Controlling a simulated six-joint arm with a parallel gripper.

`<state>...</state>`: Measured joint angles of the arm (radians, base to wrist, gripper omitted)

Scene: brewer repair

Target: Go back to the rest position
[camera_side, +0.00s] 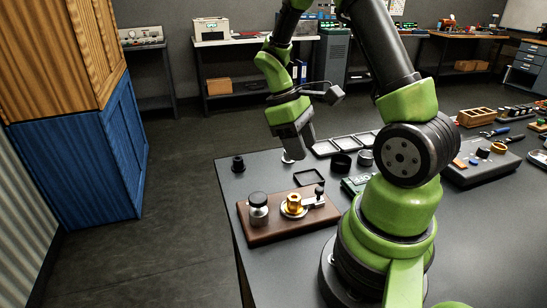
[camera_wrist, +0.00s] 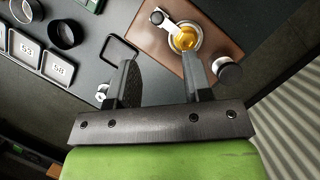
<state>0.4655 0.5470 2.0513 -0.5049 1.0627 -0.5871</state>
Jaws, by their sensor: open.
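My gripper (camera_side: 302,150) is raised above the far left part of the table, pointing down. In the wrist view its two fingers stand well apart with nothing between them, so my gripper (camera_wrist: 158,75) is open and empty. Below it, nearer the side camera, is a brown wooden board (camera_side: 262,232) carrying a brass fitting (camera_side: 293,203) on a light disc, a round dark-topped knob (camera_side: 258,208) and a small clamp (camera_side: 319,192). In the wrist view the brass fitting (camera_wrist: 186,39) shows beyond the fingers, near the right one.
A square black frame (camera_side: 309,178), black rings (camera_side: 341,162) and numbered trays (camera_side: 345,144) lie near my gripper. A grey console (camera_side: 480,166) is at the right. The air around my gripper looks clear.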

